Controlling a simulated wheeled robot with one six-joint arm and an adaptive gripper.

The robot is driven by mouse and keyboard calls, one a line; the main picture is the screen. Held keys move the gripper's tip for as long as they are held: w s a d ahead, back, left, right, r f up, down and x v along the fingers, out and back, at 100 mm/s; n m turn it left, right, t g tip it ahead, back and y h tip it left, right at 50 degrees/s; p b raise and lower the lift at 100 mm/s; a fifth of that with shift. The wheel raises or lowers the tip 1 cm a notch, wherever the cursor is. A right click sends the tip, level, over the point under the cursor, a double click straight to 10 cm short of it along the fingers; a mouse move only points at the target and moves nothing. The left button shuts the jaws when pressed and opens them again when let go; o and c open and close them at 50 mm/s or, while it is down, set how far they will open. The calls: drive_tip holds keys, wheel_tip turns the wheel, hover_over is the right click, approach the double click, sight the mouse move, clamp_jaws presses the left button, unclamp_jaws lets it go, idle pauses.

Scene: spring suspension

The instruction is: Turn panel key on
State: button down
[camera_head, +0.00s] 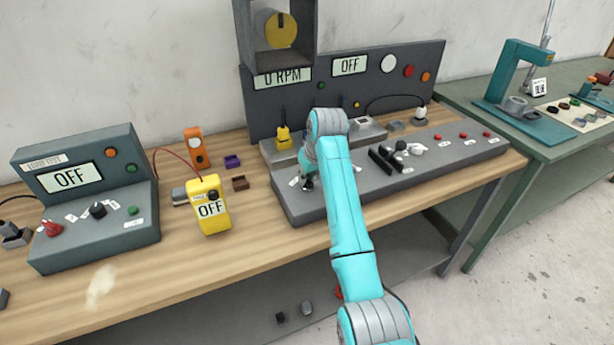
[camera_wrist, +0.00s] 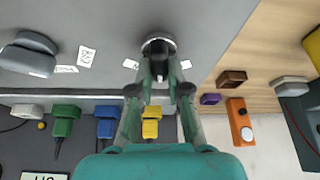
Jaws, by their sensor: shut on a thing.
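The panel key (camera_wrist: 158,46) is a small dark key in a round silver collar on the sloped grey control panel (camera_head: 375,192). Small white labels sit on both sides of it in the wrist view. My gripper (camera_head: 308,178) is at the panel's left end, and in the wrist view my gripper (camera_wrist: 159,68) has its fingertips closed on the key. The fingers hide part of the key, and its exact angle is hard to tell. The upright board's displays read OFF (camera_head: 349,66) and 0 RPM (camera_head: 283,77).
Black levers (camera_head: 386,158) and red buttons lie to the right on the same panel. A yellow meter (camera_head: 209,205) reading OFF and a grey tester box (camera_head: 95,220) stand to the left. Colored plugs (camera_wrist: 107,122) sit behind the key. Bare wood lies in front of the panel.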

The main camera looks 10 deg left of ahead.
drive_tip(key=m+h, duration=0.1)
drive_tip(key=m, duration=0.2)
drive_tip(key=m+t+h, duration=0.1)
drive_tip(key=m, duration=0.3)
drive_tip(key=shift+d, duration=0.1)
drive_tip(key=shift+h, duration=0.3)
idle(0.3)
drive_tip(key=c, duration=1.1)
unclamp_jaws()
drive_tip(key=v, duration=1.2)
drive_tip(key=shift+s, duration=0.1)
